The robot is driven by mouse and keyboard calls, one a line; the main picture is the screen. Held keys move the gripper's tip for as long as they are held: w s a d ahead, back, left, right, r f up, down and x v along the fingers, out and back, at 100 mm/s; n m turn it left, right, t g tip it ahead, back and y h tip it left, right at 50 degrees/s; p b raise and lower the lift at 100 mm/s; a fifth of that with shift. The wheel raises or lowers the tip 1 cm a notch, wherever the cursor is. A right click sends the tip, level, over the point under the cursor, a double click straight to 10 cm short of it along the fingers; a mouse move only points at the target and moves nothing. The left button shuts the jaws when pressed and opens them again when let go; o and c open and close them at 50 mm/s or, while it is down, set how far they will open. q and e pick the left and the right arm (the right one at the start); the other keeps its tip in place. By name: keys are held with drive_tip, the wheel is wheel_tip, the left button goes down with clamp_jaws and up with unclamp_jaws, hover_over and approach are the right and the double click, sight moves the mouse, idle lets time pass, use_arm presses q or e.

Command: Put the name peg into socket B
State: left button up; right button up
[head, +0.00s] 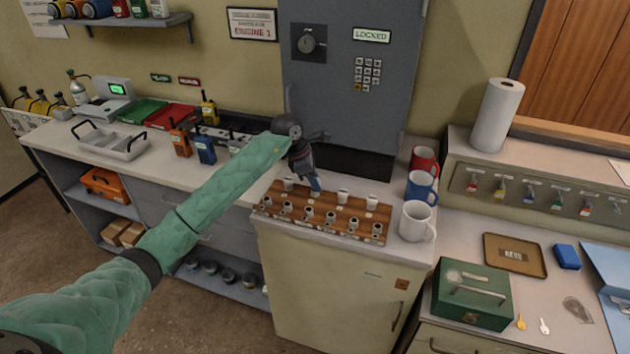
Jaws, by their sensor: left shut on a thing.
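The wooden peg board (325,226) lies on the counter in front of the grey locked cabinet. Its front row has several dark-holed sockets. White pegs, such as one at the left (289,184) and one right of the middle (343,196), stand along its back row. My left gripper (314,182) is over the back row, left of the middle, pointing down. It is shut on the name peg, which is mostly hidden by the fingers; a small blue part shows at the tips. Contact with the board cannot be told. The socket letters are too small to read. My right gripper is not in view.
Red, blue and white mugs (417,222) stand close to the board's right end. A green cash box (472,294), a brown tray (515,256) and keys are further right. Radios (180,140) and a white tray (108,142) stand on the left counter.

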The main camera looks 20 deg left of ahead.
use_arm(q)
drive_tip(key=shift+f+b, duration=0.35)
drive_tip(key=shift+b, duration=0.4)
idle(1.0)
drive_tip(key=shift+f+b, duration=0.45)
drive_tip(key=shift+b, duration=0.25)
drive_tip(key=shift+f+b, duration=0.15)
drive_tip(key=shift+b, duration=0.45)
idle(1.3)
drive_tip(key=o, duration=1)
drive_tip(key=shift+p+v, duration=0.5)
drive_tip(key=shift+v, duration=2.55)
